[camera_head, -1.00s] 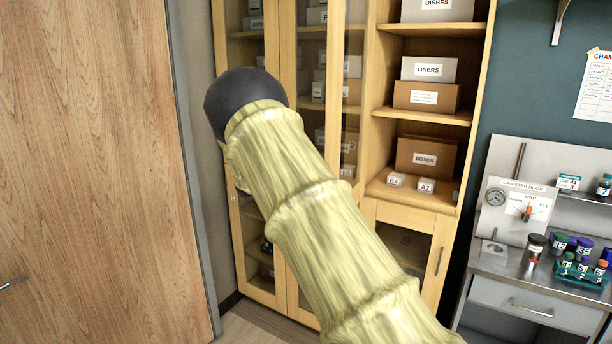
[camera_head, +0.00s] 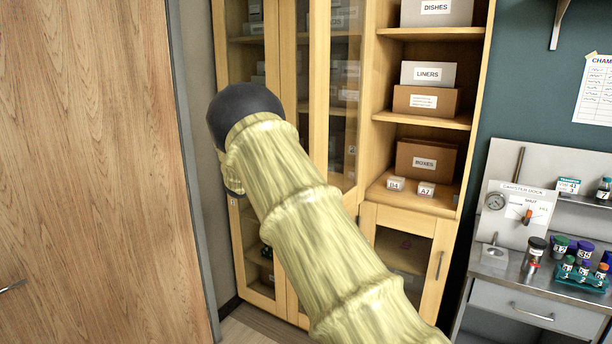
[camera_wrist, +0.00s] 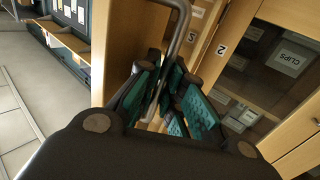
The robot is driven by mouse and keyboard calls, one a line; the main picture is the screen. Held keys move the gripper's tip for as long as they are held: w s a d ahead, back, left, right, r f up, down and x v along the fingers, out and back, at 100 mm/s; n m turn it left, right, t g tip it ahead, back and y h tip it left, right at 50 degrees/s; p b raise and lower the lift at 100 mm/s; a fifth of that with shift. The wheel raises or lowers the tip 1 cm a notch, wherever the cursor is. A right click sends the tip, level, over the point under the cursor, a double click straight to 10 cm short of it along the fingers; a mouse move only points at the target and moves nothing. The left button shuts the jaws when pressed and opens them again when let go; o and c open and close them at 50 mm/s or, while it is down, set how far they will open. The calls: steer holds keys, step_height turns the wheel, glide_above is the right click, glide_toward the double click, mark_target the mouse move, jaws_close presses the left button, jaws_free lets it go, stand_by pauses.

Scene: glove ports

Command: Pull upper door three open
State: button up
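Upper door three (camera_head: 319,80), a wood-framed glass door, stands swung out to the left of the right cabinet column, leaving its upper shelves open to view. In the wrist view, its grey bar handle (camera_wrist: 182,28) runs down between the teal-padded fingers of my gripper (camera_wrist: 166,86). The fingers appear closed in on the bar, though the contact itself is partly hidden. A wooden panel (camera_wrist: 130,45) lies left of the handle. In the head view, my arm hides the gripper, the handle and the door's lower left part.
The open shelves hold a LINERS box (camera_head: 428,73) and a BOXES box (camera_head: 425,158). A lower glass door (camera_head: 408,255) is shut below. A large wooden door (camera_head: 90,170) stands at left. A steel bench (camera_head: 540,285) with vials stands at right.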

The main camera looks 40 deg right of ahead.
steer(key=o, duration=0.3)
steer(key=v, duration=1.2)
stand_by(0.4)
